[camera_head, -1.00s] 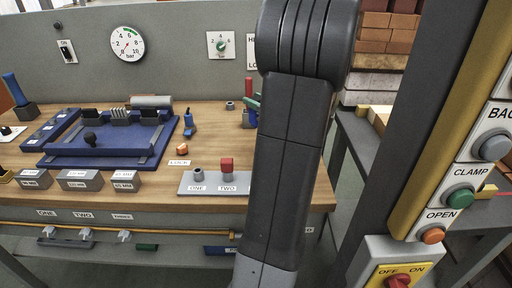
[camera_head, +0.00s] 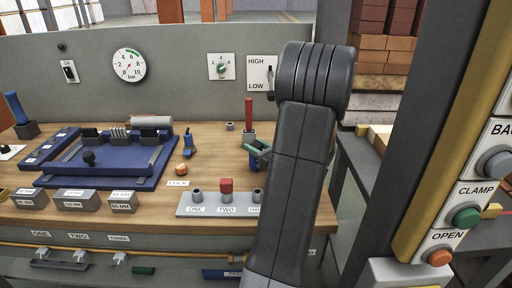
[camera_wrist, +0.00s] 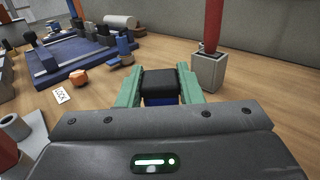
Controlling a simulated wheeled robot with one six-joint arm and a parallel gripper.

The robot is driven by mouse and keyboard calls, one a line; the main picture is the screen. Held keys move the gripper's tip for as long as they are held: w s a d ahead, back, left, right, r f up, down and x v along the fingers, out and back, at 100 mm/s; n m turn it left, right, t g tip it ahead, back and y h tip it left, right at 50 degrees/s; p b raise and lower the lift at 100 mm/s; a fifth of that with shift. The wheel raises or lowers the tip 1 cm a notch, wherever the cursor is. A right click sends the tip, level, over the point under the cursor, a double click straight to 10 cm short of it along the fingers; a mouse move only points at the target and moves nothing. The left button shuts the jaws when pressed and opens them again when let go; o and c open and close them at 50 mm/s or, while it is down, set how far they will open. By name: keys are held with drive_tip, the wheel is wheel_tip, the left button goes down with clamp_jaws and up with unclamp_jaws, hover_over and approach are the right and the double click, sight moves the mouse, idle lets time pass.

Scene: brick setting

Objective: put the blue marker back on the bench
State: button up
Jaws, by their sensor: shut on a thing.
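My gripper (camera_head: 257,153) shows green fingers above the right part of the wooden bench (camera_head: 218,145), partly hidden by my arm. In the wrist view my gripper (camera_wrist: 160,88) is shut on a black-ended thing with blue below it, which looks like the blue marker (camera_wrist: 160,101). Most of the marker is hidden by the fingers and the gripper body. I cannot tell whether its lower end touches the bench top (camera_wrist: 110,108).
A red rod (camera_head: 249,112) stands in a grey holder (camera_wrist: 208,72) close right of my gripper in the wrist view. A grey block with posts (camera_head: 190,211) is at the bench front. An orange knob (camera_head: 181,169) and blue fixture (camera_head: 110,160) lie left. A dark post (camera_head: 410,130) stands right.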

drive_tip(key=o, duration=0.8)
drive_tip(key=shift+f, duration=0.1)
drive_tip(key=shift+r, duration=0.25)
drive_tip(key=v, duration=0.7)
drive_tip(key=shift+s+d, duration=0.2)
